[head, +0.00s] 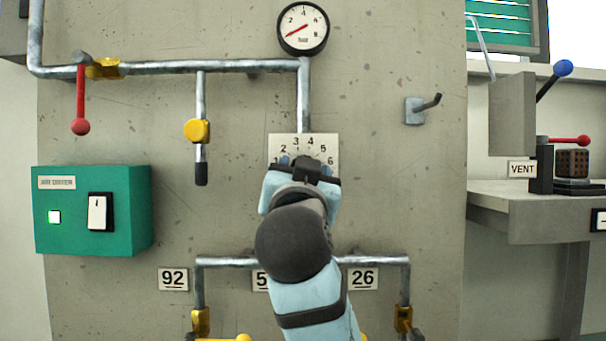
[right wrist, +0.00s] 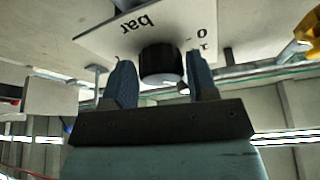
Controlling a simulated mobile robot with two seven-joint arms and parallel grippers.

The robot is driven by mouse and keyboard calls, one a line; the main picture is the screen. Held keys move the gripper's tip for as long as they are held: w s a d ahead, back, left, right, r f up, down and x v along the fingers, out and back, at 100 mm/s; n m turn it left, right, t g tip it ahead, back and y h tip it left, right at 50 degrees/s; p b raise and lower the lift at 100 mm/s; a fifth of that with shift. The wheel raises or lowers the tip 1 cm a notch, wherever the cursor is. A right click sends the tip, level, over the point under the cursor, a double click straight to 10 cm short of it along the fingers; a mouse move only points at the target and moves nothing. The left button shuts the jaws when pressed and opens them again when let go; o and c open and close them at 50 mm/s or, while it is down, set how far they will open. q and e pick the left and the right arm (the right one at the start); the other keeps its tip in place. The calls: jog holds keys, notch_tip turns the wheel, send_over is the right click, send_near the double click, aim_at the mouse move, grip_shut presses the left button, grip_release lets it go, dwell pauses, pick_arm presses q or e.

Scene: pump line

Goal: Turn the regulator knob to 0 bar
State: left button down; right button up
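The regulator knob (right wrist: 160,62) is a dark round cylinder on a white scale plate (right wrist: 100,40) marked "bar", with 0 at its right in the right wrist view. In the head view the scale plate (head: 328,143) shows numbers around 2 to 6, and my arm hides the knob. My right gripper (right wrist: 162,75) is open, its two blue fingers on either side of the knob with a small gap at each side. The knob's pointer cannot be seen. A round gauge (head: 303,27) above has its red needle pointing lower left, near the low end. My left gripper is not in view.
A pipe (head: 180,68) with a red lever (head: 81,100) and a yellow valve (head: 197,131) runs on the wall at left. A green box (head: 130,210) with a switch is lower left. A hook (head: 425,106) sticks out at right. Lower pipes (head: 235,262) run below the plate.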

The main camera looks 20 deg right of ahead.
jog(key=c, duration=0.5)
jog(key=shift+n, duration=0.4)
jog(key=n+y+p, duration=0.2)
jog(key=n+y, duration=0.1)
jog(key=n, duration=0.3)
jog(key=n+y+p, duration=0.2)
jog(key=n+y, duration=0.1)
jog(key=n, duration=0.4)
jog(key=d+n+y+p, duration=0.1)
jog(key=n+y+p, duration=0.1)
jog(key=n, duration=0.5)
jog(key=shift+s+r+g+y, duration=0.15)
jog(key=shift+g+y, duration=0.25)
jog(key=shift+y, duration=0.5)
jog(key=shift+a+n, duration=0.1)
jog(key=shift+n, duration=0.2)
